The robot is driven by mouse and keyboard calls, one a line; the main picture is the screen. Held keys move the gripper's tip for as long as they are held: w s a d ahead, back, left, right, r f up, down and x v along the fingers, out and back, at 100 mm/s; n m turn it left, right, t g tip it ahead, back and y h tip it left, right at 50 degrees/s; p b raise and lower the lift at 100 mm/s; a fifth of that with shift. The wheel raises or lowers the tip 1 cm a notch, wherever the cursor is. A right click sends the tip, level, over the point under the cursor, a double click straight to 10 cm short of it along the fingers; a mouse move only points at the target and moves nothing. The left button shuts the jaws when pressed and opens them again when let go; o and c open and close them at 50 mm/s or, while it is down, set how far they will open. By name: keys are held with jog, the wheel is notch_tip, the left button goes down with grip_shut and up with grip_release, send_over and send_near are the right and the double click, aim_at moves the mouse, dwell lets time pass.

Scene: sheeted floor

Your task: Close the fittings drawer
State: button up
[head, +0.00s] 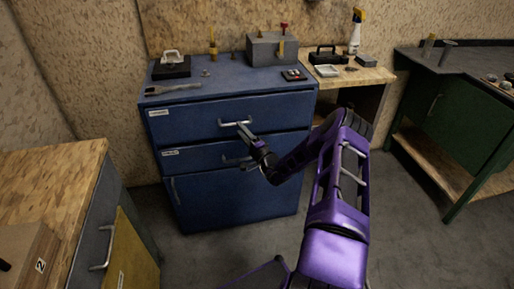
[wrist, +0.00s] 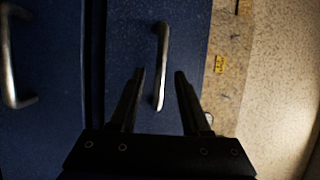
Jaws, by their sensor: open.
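The blue cabinet (head: 235,195) has a top drawer (head: 185,123) and a second drawer (head: 190,159), each with a small white label too small to read. I cannot tell which is the fittings drawer, nor surely how far either stands out. The top handle (head: 228,123) is a pale bar; the second handle (head: 232,160) is partly hidden by my gripper. My gripper (head: 241,144) is open in front of the drawer fronts. In the wrist view its fingertips (wrist: 160,72) appear on either side of a handle bar (wrist: 161,50); contact is unclear.
A grey box (head: 270,50), a brush-like tool (head: 172,89) and other small items stand on the cabinet top. A wooden bench (head: 365,77) is at right, a green cabinet (head: 440,110) farther right. A wood-topped unit (head: 50,180) is at front left. Grey floor lies between.

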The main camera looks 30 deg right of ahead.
jog(key=v, duration=1.2)
jog(key=shift+s+p, duration=0.35)
jog(key=shift+p, duration=0.1)
jog(key=shift+f, duration=0.1)
